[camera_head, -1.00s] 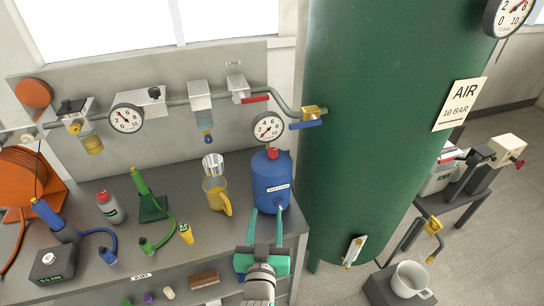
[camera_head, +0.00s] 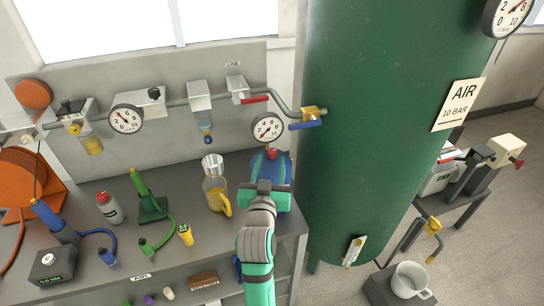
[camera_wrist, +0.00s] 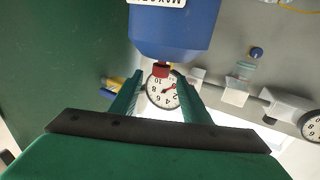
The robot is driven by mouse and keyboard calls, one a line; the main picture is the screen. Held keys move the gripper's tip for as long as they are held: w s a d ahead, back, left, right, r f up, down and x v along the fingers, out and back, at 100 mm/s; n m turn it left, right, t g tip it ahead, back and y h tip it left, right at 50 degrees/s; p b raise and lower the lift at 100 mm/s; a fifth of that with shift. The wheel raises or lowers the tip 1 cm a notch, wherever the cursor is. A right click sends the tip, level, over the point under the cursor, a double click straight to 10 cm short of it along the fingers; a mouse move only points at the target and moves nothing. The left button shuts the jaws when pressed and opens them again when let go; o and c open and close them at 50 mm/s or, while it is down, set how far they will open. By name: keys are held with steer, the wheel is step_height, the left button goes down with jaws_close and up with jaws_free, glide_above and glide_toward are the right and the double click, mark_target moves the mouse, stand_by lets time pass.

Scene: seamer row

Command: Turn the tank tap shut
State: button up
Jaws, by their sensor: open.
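A brass valve (camera_head: 312,113) with a blue lever (camera_head: 307,125) sits where the grey pipe meets the green tank (camera_head: 370,120). The lever points roughly sideways, below the valve body. A second yellow tap (camera_head: 433,226) shows at the tank's lower right, above a white mug (camera_head: 411,279). I cannot tell which is meant. My gripper (camera_head: 271,182) is open and empty over the bench, in front of the blue canister (camera_head: 286,165), below and left of the blue lever. In the wrist view, the fingers (camera_wrist: 158,92) frame a gauge beyond, and the brass valve (camera_wrist: 114,83) is partly behind a finger.
The blue canister (camera_wrist: 175,30) is close to my gripper. A jug (camera_head: 215,190), a round gauge (camera_head: 268,128) and a red lever valve (camera_head: 242,90) are nearby. The tank wall bounds the right side. Open air lies above the bench front.

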mark_target(272, 155)
steer(key=shift+w+d, duration=0.2)
steer(key=shift+w, duration=1.65)
steer(key=shift+c, duration=0.6)
steer(key=c, duration=0.9)
